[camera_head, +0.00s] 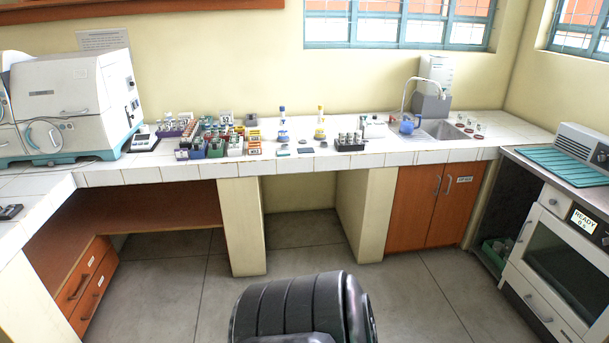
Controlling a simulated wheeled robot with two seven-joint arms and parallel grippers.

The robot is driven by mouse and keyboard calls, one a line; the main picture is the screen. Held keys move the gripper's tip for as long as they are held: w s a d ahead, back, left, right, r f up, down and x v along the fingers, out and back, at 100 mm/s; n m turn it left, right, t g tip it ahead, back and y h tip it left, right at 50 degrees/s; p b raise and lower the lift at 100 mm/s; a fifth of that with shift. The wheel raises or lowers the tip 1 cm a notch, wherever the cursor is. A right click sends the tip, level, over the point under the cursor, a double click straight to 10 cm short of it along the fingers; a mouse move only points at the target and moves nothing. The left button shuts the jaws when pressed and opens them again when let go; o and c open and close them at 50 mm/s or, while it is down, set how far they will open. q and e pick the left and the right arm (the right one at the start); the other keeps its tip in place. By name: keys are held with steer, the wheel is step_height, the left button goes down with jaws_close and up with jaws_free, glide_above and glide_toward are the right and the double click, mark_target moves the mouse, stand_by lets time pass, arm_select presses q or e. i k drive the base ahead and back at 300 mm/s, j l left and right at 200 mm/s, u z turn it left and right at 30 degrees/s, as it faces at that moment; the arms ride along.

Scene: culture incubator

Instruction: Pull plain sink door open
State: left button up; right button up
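The sink cabinet stands under the counter at the right of the middle. Its left door (408,206) is plain orange-brown wood with no label and looks shut. A grey vertical handle (437,184) is near this door's upper right edge. The right door (459,214) also looks shut. It has a handle (448,185) near its upper left edge and a white label (465,180). The sink (441,130) is set in the counter above. Neither of my grippers is in view, and nothing touches the doors.
Open grey floor (400,295) lies in front of the sink cabinet. A cream pillar (372,213) stands just left of it. An oven-like unit (560,250) stands at the right. The tiled counter (300,163) carries racks, bottles and a large white machine (70,110).

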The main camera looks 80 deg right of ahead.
mark_target(417, 188)
steer(key=z, duration=3.5)
steer(key=i+l+u, duration=0.1)
steer(key=i, duration=0.45)
steer(key=i+l+u, duration=0.15)
steer(key=i, duration=0.35)
steer(key=i+l+u, duration=0.1)
steer(key=i, duration=0.45)
steer(key=i+l+u, duration=0.15)
steer(key=i+l, duration=0.15)
steer(key=i, duration=0.2)
